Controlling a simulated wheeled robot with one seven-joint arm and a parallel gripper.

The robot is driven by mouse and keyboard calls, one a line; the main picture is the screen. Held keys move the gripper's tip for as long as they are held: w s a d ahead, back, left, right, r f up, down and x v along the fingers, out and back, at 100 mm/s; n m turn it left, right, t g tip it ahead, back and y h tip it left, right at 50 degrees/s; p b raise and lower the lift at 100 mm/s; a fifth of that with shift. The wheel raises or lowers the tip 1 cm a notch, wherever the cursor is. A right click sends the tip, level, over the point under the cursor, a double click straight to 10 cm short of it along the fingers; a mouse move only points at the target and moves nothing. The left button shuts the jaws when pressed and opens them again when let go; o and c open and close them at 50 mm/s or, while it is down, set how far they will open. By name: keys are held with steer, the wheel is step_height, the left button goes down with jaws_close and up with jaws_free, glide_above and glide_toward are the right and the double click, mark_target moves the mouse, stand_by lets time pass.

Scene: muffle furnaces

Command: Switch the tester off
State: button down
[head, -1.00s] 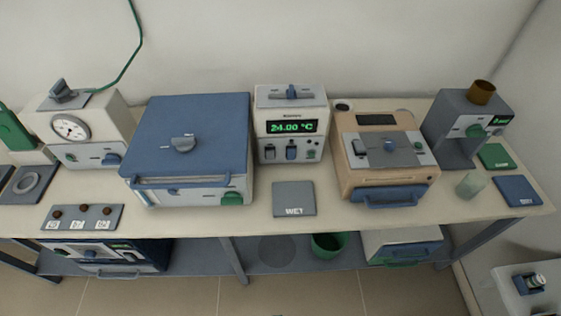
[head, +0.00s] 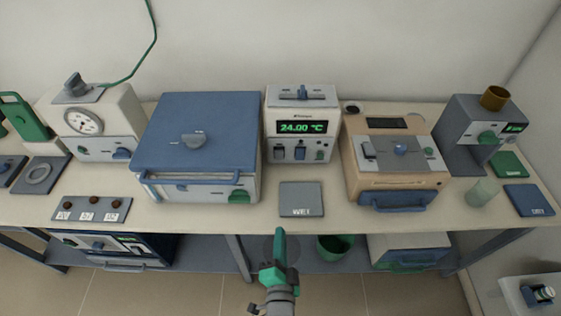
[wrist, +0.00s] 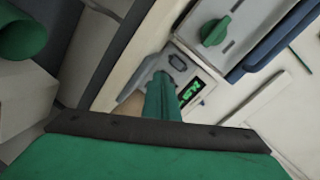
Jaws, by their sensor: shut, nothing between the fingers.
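No device carries a readable name, so I cannot tell for certain which one is the tester. A grey device with a brown cup on top (head: 466,124) stands at the right of the bench, with a green knob and a small lit display. A tan device (head: 360,185) with a dark screen and a blue handle stands left of it. A white controller (head: 276,151) reads 24.00 °C in green and has switches below. My gripper (head: 280,238) is shut and empty, in front of the bench edge. Its green fingers (wrist: 162,98) show in the wrist view, before a panel with a green knob (wrist: 214,31).
A large blue-lidded furnace (head: 190,125) and a white dial device (head: 105,120) stand at the left. A grey pad (head: 301,199) lies on the front of the bench. A clear beaker (head: 483,191) stands at the right. The shelf below holds a green bowl (head: 335,246) and several devices.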

steer(key=w+r+m, duration=0.1)
steer(key=w+m, duration=0.1)
steer(key=w, duration=0.1)
steer(key=w+r+m, duration=0.2)
steer(key=w, duration=0.2)
steer(key=w+r+m, duration=0.1)
steer(key=w+r, duration=0.1)
steer(key=w, duration=0.1)
steer(key=shift+w+m, duration=0.4)
glide_toward(280, 154)
steer(key=w, duration=0.2)
steer(key=w+f, duration=0.1)
steer(key=w, duration=0.1)
steer(key=shift+w+f, duration=0.1)
steer(key=shift+w, duration=0.85)
